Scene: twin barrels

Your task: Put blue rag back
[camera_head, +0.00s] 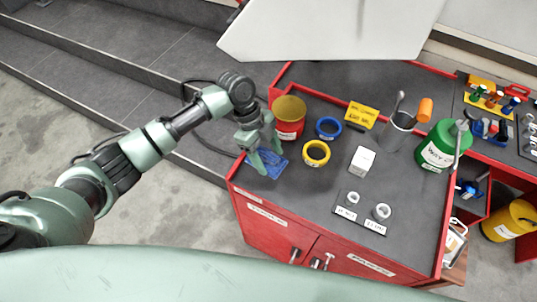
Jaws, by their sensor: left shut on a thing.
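The blue rag (265,168) lies crumpled at the left front corner of the red workbench's dark top (300,187). My left gripper (267,161) points down at the rag from the left and is shut on it. The fingers hide part of the rag, and I cannot tell whether it is lifted off the top. My right gripper is not in view.
Close behind the rag stand a red can (289,127) with a yellow top, a yellow ring (316,153) and a blue ring (328,128). A white box (362,160), grey tool cup (396,132) and green can (437,148) stand farther right.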

